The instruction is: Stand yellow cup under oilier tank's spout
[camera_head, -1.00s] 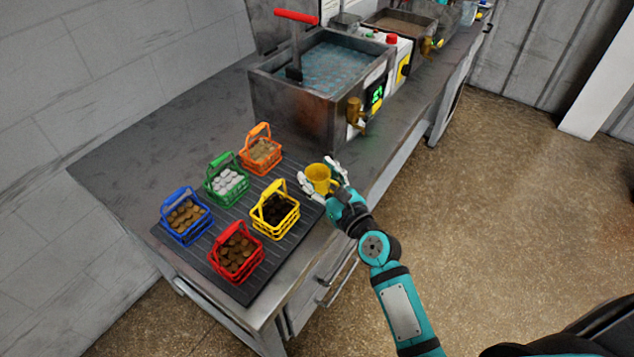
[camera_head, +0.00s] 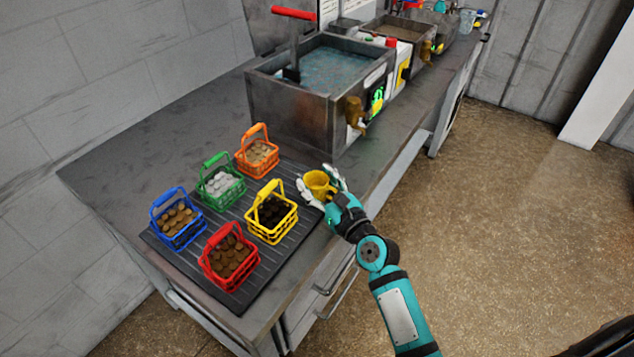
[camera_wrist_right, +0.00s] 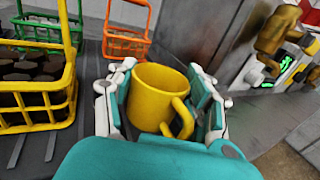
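The yellow cup (camera_head: 317,183) is between the fingers of my right gripper (camera_head: 322,184), near the front edge of the bench. In the right wrist view the cup (camera_wrist_right: 158,96) is roughly upright, its handle toward me and right, with finger pads against both sides. Whether its base touches the bench is hidden. The near metal tank (camera_head: 290,106) holds bluish liquid and has a brass spout (camera_head: 354,110) on its front, beyond the cup. A farther tank (camera_head: 372,30) holds brownish contents and has its own brass spout (camera_head: 426,50). My left gripper is out of view.
Blue (camera_head: 178,219), red (camera_head: 230,257), green (camera_head: 219,180), orange (camera_head: 257,151) and yellow (camera_head: 271,213) baskets with contents stand left of the gripper on a dark ribbed mat (camera_head: 192,258). A red-handled tool (camera_head: 292,40) stands in the near tank. The bench strip below its spout is clear.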

